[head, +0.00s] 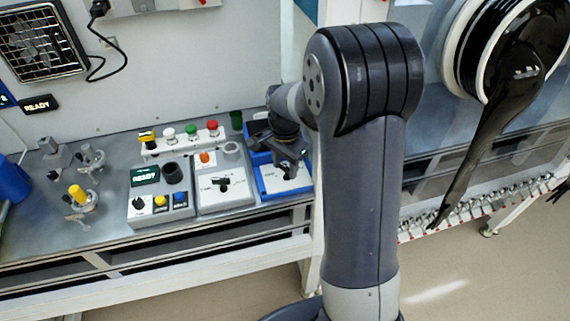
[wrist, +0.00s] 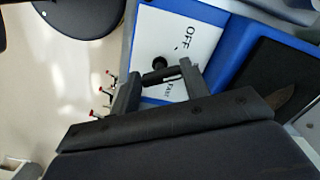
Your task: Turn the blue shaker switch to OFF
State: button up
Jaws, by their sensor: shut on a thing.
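The blue shaker has a white top panel in a blue frame (head: 265,188) and stands at the right end of the bench equipment in the head view. In the wrist view its white panel (wrist: 170,32) carries the word OFF and a second label, partly covered by my gripper. The black switch (wrist: 159,63) lies between my fingers, its round end showing just past them. My gripper (wrist: 158,84) is shut on the switch, low over the panel. In the head view my gripper (head: 290,167) hides most of the switch, so its exact setting is hard to read.
A grey box with a black knob (head: 222,183) stands close left of the shaker. A rack with coloured caps (head: 190,132) is behind it. A blue tray with a dark pad (wrist: 275,75) adjoins the panel.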

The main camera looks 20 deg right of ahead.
aim_at(286, 169)
jog(key=shift+s+n+b, duration=0.1)
jog(key=shift+n+b, duration=0.25)
jog(key=shift+n, duration=2.55)
jog(key=o, duration=1)
notch_tip(286, 169, up, 11)
jog(key=shift+f+b, duration=0.1)
jog(key=shift+b, duration=0.3)
notch_tip(286, 169, down, 11)
jog(key=shift+r+p, duration=0.1)
jog(key=shift+p, duration=0.3)
